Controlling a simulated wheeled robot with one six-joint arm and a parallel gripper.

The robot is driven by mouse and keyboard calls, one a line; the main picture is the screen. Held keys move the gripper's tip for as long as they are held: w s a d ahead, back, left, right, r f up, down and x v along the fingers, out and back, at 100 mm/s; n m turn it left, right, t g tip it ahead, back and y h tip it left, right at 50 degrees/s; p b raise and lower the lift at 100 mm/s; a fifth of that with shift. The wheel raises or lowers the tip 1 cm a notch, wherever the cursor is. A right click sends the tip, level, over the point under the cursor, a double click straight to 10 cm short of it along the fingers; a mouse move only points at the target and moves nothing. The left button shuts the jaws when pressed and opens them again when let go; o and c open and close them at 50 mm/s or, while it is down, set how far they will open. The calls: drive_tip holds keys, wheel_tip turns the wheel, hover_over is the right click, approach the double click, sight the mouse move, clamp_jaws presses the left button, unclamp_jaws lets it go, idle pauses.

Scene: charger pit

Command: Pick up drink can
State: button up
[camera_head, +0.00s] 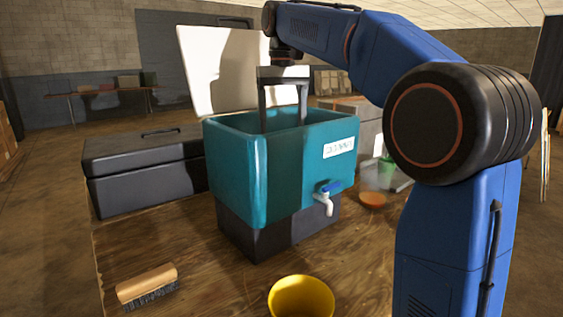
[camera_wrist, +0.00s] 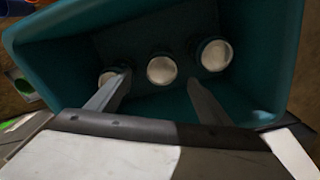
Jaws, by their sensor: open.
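Three drink cans with silver tops stand in a row inside the teal cooler (camera_head: 235,165): the left can (camera_wrist: 108,78), the middle can (camera_wrist: 161,70) and the right can (camera_wrist: 215,55). The cooler's wall (camera_wrist: 70,75) surrounds them in the wrist view. The cans are hidden in the head view. My gripper (camera_head: 284,118) points down into the cooler's open top. In the wrist view my gripper (camera_wrist: 159,80) is open and empty, its fingers on either side of the middle can's line. The left finger partly covers the left can. I cannot tell how far the fingertips are above the cans.
The white lid (camera_head: 222,75) stands open behind the cooler. A black toolbox (camera_head: 145,170) is to its left. A brush (camera_head: 147,286), a yellow bowl (camera_head: 301,298) and an orange dish (camera_head: 372,200) lie around it on the wooden table (camera_head: 205,285). The cooler has a tap (camera_head: 326,197).

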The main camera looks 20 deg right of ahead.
wheel_tip(320, 180, down, 6)
drive_tip(key=shift+f, duration=0.1)
drive_tip(key=shift+s+a+f, duration=0.1)
drive_tip(key=shift+f, duration=1.2)
drive_tip(key=shift+s+a+f, duration=0.1)
drive_tip(key=shift+f, duration=1.15)
drive_tip(key=shift+c, duration=0.6)
drive_tip(key=c, duration=1.3)
